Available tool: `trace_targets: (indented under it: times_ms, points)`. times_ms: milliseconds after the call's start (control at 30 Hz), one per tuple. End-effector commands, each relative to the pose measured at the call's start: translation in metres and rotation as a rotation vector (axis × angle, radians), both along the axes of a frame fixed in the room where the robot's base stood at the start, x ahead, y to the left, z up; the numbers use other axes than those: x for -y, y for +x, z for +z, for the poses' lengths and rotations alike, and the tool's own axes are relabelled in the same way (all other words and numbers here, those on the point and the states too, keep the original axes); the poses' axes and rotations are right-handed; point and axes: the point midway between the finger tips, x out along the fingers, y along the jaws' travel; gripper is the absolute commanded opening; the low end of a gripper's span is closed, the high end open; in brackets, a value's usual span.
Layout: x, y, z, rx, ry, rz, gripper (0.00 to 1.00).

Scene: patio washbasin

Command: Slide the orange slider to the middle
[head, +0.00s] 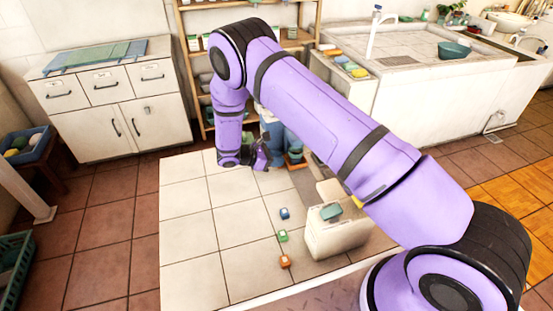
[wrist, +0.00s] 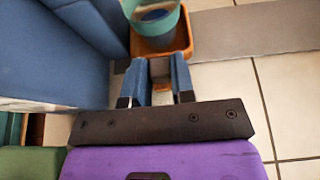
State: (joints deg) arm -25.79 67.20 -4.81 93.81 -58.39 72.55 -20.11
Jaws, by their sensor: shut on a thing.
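The orange slider (wrist: 178,42) is a shallow orange tray or block with a teal cup-like vessel (wrist: 152,22) on it. In the head view the slider (head: 295,160) is at the far end of a grey track (head: 303,184), partly hidden by my arm. In the head view my gripper (head: 272,158) is low over the tiled top, beside the slider.
A large blue object (wrist: 55,50) stands close to the left of the fingers. The left tiles are clear.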

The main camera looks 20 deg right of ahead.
Motion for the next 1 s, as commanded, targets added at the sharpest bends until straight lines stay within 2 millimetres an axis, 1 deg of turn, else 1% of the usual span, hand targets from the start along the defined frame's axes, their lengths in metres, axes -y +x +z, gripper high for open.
trace_targets:
  times_ms: [67,167,400,533,600,700,933,967,1000]
  points:
    - [-0.001,-0.005,0.0,-0.001,0.0,0.001,0.0]
    - [-0.001,-0.021,0.0,-0.004,0.0,0.003,0.0]
    - [-0.001,-0.078,0.0,-0.004,0.0,0.003,0.0]
    - [-0.001,-0.1,0.0,-0.002,0.001,0.002,0.0]
    - [-0.001,-0.107,0.0,-0.002,0.001,0.001,0.0]
    - [-0.001,-0.11,0.0,-0.001,0.001,0.0,0.0]
    - [-0.001,-0.11,0.0,0.0,0.001,0.0,0.0]
    - [-0.001,-0.11,0.0,0.0,0.001,0.0,0.26]
    - [-0.001,-0.11,0.0,0.0,0.001,0.001,0.35]
